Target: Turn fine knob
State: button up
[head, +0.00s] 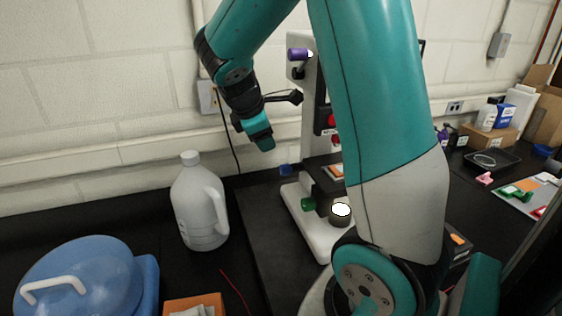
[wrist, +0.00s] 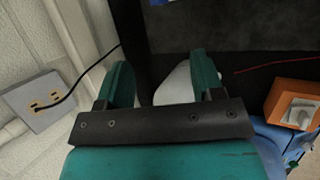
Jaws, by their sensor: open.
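A microscope-like instrument with a white base (head: 298,215) stands on the bench in the head view, partly hidden behind my arm. A green knob (head: 308,204) sticks out low on its left side. A dark round knob with a bright white face (head: 341,210) is beside it, to the right. A purple part (head: 298,54) is near the top of the instrument. Which knob is the fine one I cannot tell. My gripper (head: 260,138) hangs above and left of the knobs, apart from them. In the wrist view my gripper (wrist: 161,62) is open and empty.
A whitish jug (head: 199,205) stands left of the instrument; it also shows beyond my fingers in the wrist view (wrist: 175,84). A blue lidded container (head: 85,275) and an orange box (head: 195,303) are at the front left. A wall outlet (wrist: 42,102) is close by.

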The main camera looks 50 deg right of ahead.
aim_at(282, 168)
jog(key=p+x, duration=0.4)
jog(key=x, duration=1.3)
jog(key=shift+d, duration=0.2)
jog(key=c, duration=0.9)
jog(key=shift+f+b, duration=0.35)
jog(key=shift+b, duration=0.5)
jog(key=shift+t+h+b, duration=0.4)
jog(key=shift+t, duration=0.1)
jog(key=shift+r, duration=0.3)
jog(key=o, duration=0.9)
jog(key=shift+a+r, duration=0.1)
